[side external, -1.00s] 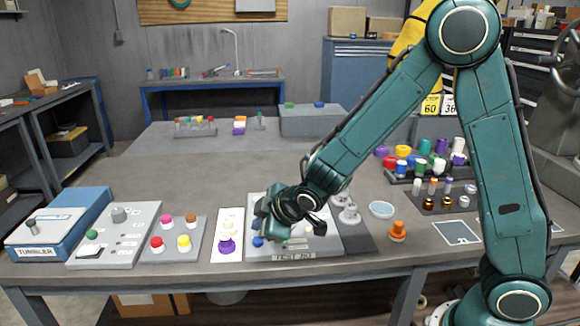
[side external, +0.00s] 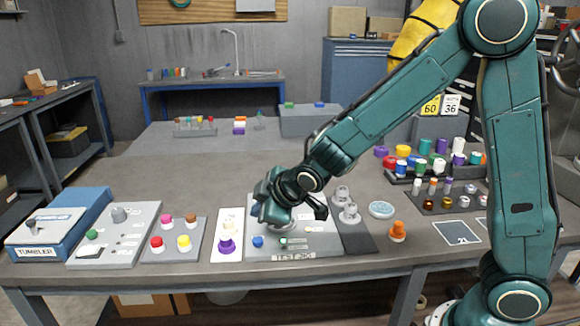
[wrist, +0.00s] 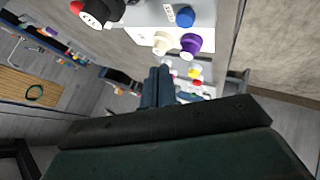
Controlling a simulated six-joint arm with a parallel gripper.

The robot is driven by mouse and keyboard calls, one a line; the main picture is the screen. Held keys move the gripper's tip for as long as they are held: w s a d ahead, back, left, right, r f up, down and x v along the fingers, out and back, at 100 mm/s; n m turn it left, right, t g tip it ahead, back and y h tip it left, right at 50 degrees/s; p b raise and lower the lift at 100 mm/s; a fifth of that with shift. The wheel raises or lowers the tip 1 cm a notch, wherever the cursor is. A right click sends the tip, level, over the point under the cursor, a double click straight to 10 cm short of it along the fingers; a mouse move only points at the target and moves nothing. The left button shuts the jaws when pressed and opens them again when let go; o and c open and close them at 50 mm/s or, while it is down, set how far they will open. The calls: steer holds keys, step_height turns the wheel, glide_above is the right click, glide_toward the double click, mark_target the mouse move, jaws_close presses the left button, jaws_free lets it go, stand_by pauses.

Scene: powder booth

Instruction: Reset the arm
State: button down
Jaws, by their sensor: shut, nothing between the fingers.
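My teal arm reaches in from the right in the side external view, and my gripper (side external: 270,208) hangs above the grey test jig plate (side external: 310,250). My gripper's fingers (wrist: 157,86) are shut and empty in the wrist view. A blue knob (side external: 258,241) stands on the jig plate, below and left of my gripper. A small green part (side external: 283,241) lies to its right. In the wrist view, a blue knob (wrist: 185,16), a purple knob (wrist: 191,44) and a cream knob (wrist: 161,42) show beyond the fingers.
To the left stand a white panel (side external: 216,253), a grey panel with coloured knobs (side external: 155,251), a grey switch panel (side external: 130,217) and the blue tumbler box (side external: 70,226). To the right are an orange knob (side external: 398,231) and a rack of coloured caps (side external: 400,178). The table's middle (side external: 200,165) is clear.

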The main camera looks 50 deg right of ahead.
steer(key=s+d+r+m+g, duration=0.2)
steer(key=s+d+r+m, duration=0.25)
steer(key=s+r, duration=0.5)
steer(key=s+d+r+m+g, duration=0.1)
steer(key=s+m, duration=0.3)
steer(key=s, duration=1.5)
steer(key=shift+d+r+g, duration=0.3)
steer(key=shift+d+r, duration=0.1)
steer(key=shift+w, duration=0.1)
stand_by(1.4)
